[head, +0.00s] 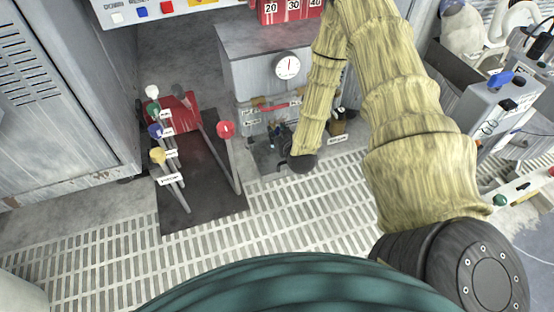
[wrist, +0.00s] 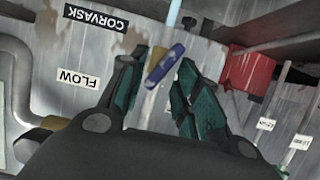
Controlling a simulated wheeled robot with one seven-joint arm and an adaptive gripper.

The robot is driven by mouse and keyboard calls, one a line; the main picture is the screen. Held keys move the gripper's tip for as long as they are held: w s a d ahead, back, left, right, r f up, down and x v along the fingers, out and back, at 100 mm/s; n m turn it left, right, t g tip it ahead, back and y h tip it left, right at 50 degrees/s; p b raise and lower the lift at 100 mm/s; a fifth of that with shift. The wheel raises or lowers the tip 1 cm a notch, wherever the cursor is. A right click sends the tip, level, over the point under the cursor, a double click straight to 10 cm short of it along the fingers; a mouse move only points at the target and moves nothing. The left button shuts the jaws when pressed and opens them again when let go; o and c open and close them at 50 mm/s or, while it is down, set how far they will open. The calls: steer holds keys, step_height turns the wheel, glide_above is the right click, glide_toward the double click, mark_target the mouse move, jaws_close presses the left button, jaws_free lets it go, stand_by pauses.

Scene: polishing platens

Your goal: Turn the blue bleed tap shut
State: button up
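The blue tap handle (wrist: 166,63) is a short bar, lying slanted in the wrist view in front of the grey panel. My gripper (wrist: 160,75) is open, with its dark green fingers on either side of the near end of the handle. I see no clear contact, and cannot tell how deep the handle sits between them. In the head view my gripper (head: 281,137) is small and dark at the lower front of the grey cabinet (head: 262,72). The tap is not clear there, behind the gripper and arm.
A pipe (wrist: 15,85) and FLOW label (wrist: 78,79) are left in the wrist view; a red block (wrist: 249,70) is right. In the head view, several knobbed levers (head: 157,155) and a red-knobbed lever (head: 226,130) stand left of the cabinet. The slatted floor (head: 300,215) is clear.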

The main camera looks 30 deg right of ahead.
steer(key=p+v, duration=0.4)
steer(key=v, duration=0.5)
steer(key=shift+s+r+p, duration=0.2)
steer(key=shift+r+p, duration=0.05)
steer(key=shift+p, duration=0.05)
steer(key=s+a+r+g+y+p, duration=0.1)
steer(key=s+a+r+g+p, duration=0.1)
steer(key=s+a+p, duration=0.2)
steer(key=s+a+r+n+g+y+p, duration=0.1)
steer(key=s+a+g+p, duration=0.1)
steer(key=s+a+p, duration=0.2)
steer(key=s+a+r+g+y+p, duration=0.1)
steer(key=s+a+r+g+p, duration=0.1)
steer(key=s+a+p, duration=0.3)
steer(key=shift+s+r+g+p, duration=0.3)
steer(key=shift+s+g+p, duration=0.25)
steer(key=shift+p, duration=0.4)
steer(key=shift+a, duration=0.15)
